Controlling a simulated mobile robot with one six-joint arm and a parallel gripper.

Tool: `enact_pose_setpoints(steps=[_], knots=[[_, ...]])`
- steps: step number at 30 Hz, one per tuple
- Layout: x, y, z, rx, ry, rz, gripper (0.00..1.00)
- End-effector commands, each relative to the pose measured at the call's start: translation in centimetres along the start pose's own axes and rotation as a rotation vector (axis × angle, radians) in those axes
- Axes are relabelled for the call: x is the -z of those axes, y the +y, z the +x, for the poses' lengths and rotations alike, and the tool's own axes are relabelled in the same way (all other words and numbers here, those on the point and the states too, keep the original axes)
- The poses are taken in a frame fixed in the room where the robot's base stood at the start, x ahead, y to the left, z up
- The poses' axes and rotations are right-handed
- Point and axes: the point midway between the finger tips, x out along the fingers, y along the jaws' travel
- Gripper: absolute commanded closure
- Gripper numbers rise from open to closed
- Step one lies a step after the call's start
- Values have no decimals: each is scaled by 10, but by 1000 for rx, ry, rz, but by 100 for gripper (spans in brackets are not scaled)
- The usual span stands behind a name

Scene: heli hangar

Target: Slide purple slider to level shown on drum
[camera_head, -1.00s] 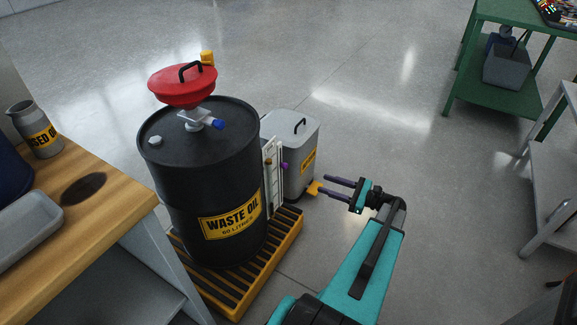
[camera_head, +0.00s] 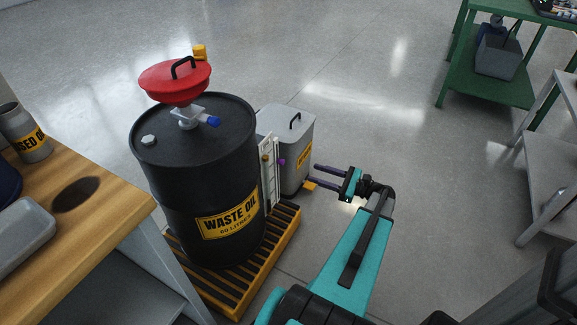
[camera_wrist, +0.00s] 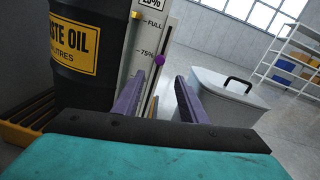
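The purple slider (camera_head: 282,161) is a small knob on the white level gauge (camera_head: 270,181), which stands upright on the right side of the black waste oil drum (camera_head: 199,170). In the wrist view the purple slider (camera_wrist: 159,60) sits near the 75% mark, below FULL. A yellow-orange marker (camera_wrist: 137,17) is higher, near FULL. A partly cut-off plate at the gauge's top seems to read 25% (camera_wrist: 152,4). My gripper (camera_head: 316,173) is open and empty, to the right of the gauge and apart from the slider. Its purple fingers (camera_wrist: 158,98) point toward the gauge.
The drum stands on a yellow slatted pallet (camera_head: 275,245). A grey lidded bin (camera_head: 300,127) is close behind the gauge. A red funnel (camera_head: 172,84) tops the drum. A wooden workbench (camera_head: 110,220) is at left, a green table (camera_head: 490,85) at far right. Floor between is clear.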

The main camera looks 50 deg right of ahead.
Motion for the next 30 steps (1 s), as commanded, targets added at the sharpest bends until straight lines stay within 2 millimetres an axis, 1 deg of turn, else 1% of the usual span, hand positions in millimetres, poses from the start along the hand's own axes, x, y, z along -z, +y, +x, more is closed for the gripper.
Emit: enact_pose_setpoints(steps=[24,30], knots=[[1,0,102,1,0,-1,61],[1,-1,119,2,0,0,61]])
